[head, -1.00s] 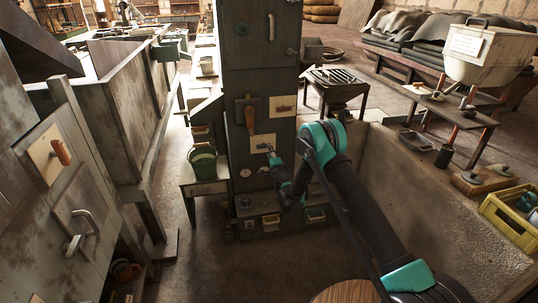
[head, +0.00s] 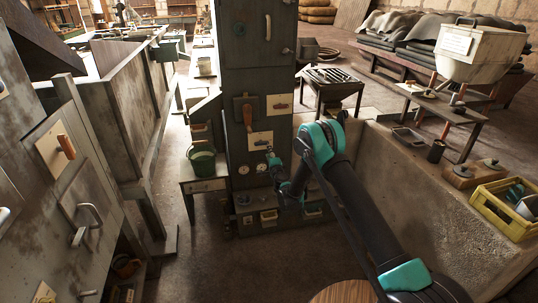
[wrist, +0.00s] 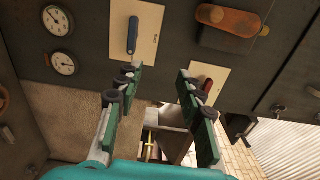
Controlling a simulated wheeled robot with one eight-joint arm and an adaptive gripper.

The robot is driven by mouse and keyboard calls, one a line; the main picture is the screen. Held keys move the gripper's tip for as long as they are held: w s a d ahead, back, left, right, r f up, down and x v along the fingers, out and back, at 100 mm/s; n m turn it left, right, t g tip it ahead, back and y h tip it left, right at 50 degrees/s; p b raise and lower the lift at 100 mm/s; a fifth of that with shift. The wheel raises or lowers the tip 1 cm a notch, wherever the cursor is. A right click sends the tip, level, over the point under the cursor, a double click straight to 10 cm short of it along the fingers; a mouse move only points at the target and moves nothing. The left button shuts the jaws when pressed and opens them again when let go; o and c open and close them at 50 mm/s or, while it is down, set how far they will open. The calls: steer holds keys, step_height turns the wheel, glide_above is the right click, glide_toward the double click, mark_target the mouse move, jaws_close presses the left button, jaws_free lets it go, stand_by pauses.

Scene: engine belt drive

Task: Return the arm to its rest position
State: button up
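My arm in teal and black reaches from the lower right of the head view to the tall dark cabinet (head: 262,72). My gripper (head: 271,155) is small there, in front of the cabinet's pale plate. In the wrist view my gripper (wrist: 160,82) is open, with two green-padded fingers wide apart and nothing between them. Beyond the fingers, the cabinet front shows a blue handle (wrist: 132,35) on a pale plate, a red handle (wrist: 207,86) and an orange-brown handle (wrist: 232,20). I cannot tell the exact gap between fingertips and cabinet.
A stone trough (head: 450,215) lies at the right, with a yellow crate (head: 485,208) on its edge. A grey panelled unit (head: 95,180) stands at the left. A green bucket (head: 202,161) sits on a small stand beside the cabinet. Open floor lies before the cabinet.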

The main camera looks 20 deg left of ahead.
steer(key=d+r+n+g+y, duration=0.2)
steer(key=d+r+n, duration=0.45)
steer(key=r, duration=0.85)
steer(key=s+d+r+n+g+h, duration=0.1)
steer(key=s+d+r+n+g, duration=0.1)
steer(key=s+d+r, duration=0.4)
steer(key=s+d+r+n+g, duration=0.15)
steer(key=s+d, duration=0.25)
steer(key=d, duration=0.4)
steer(key=s+d+f+g+h, duration=0.2)
steer(key=s+d+f+h, duration=0.1)
steer(key=s+d, duration=0.7)
steer(key=s+d+f+n+g+h, duration=0.1)
steer(key=s+d+f+g+h, duration=0.1)
steer(key=s+d, duration=0.9)
steer(key=s+d+f+n+g+h, duration=0.1)
steer(key=s+d+f+h, duration=0.3)
steer(key=s+d, duration=0.7)
steer(key=s+g+h, duration=0.1)
steer(key=s, duration=0.5)
steer(key=shift+s+d+f, duration=0.25)
steer(key=shift+f, duration=0.05)
